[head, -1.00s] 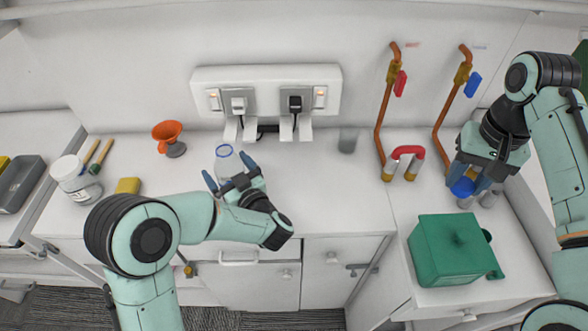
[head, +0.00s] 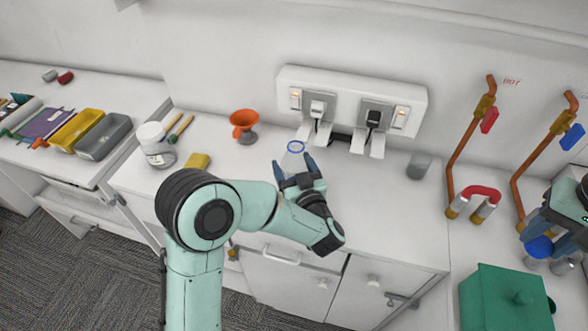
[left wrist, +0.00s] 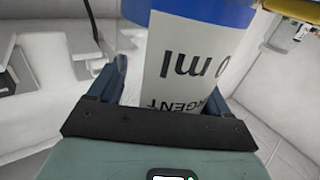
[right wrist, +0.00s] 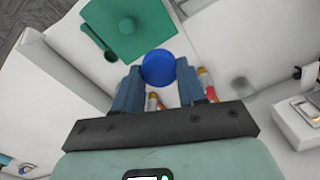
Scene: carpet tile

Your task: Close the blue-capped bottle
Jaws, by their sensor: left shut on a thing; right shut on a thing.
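The bottle (head: 293,160) is a clear, upright vessel with a blue ring at its open mouth. It stands on the white counter in the head view, and its printed label (left wrist: 185,65) fills the left wrist view. My left gripper (head: 296,172) is shut on the bottle's body. The round blue cap (head: 539,247) is at the right edge of the head view, apart from the bottle. My right gripper (right wrist: 160,82) is shut on the cap, which shows from above between the fingers in the right wrist view (right wrist: 158,67). Most of the right arm is out of the head view.
A green box (head: 507,300) is at the lower right. Copper pipes with a red-topped connector (head: 480,196) rise on the right. A grey cup (head: 419,165) stands behind, below the sockets (head: 350,100).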

